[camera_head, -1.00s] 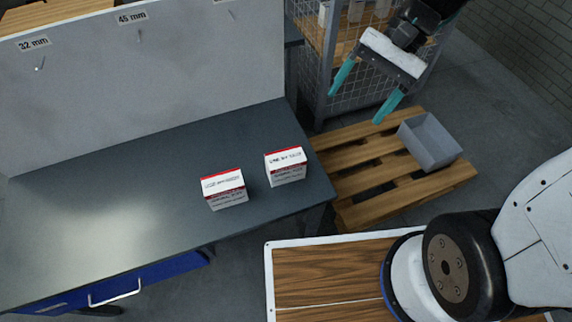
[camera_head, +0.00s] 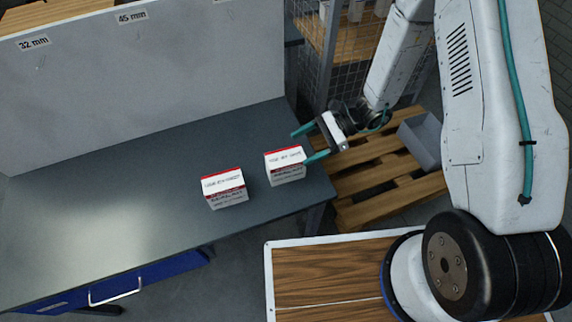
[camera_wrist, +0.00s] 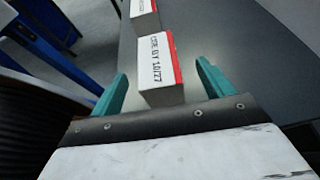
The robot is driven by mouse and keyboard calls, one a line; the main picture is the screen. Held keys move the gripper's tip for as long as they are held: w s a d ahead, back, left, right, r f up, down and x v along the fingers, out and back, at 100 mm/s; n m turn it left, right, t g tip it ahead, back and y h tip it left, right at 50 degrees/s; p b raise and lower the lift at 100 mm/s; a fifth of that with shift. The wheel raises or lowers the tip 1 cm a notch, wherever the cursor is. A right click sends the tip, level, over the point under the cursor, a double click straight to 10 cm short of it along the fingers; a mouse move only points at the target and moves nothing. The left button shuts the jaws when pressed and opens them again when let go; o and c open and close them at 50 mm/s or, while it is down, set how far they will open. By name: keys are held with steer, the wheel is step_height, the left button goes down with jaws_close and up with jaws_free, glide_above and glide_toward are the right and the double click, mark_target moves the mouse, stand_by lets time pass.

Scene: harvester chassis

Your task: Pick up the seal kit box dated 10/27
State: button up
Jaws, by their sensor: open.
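Two white seal kit boxes with red bands stand upright on the grey bench. The right box (camera_head: 285,167) is the nearer one in the wrist view (camera_wrist: 157,68), where its top reads "USE BY 10/27". The left box (camera_head: 224,188) shows partly behind it in the wrist view (camera_wrist: 146,18); its print is too blurred to read. My gripper (camera_head: 301,146) has teal fingers and is open and empty. It is at the right edge of the bench, beside the 10/27 box. In the wrist view this box appears between the fingers (camera_wrist: 161,75); I cannot tell any contact.
The bench top (camera_head: 110,205) is clear left of the boxes. An upright panel (camera_head: 150,80) with size labels stands along its back. A wooden pallet (camera_head: 375,195) with a grey bin (camera_head: 420,140) and a wire mesh cage (camera_head: 345,85) are to the right.

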mark_target(288, 156)
steer(key=x, duration=0.7)
steer(key=shift+s+r, duration=0.15)
steer(key=shift+s, duration=0.05)
steer(key=c, duration=1.2)
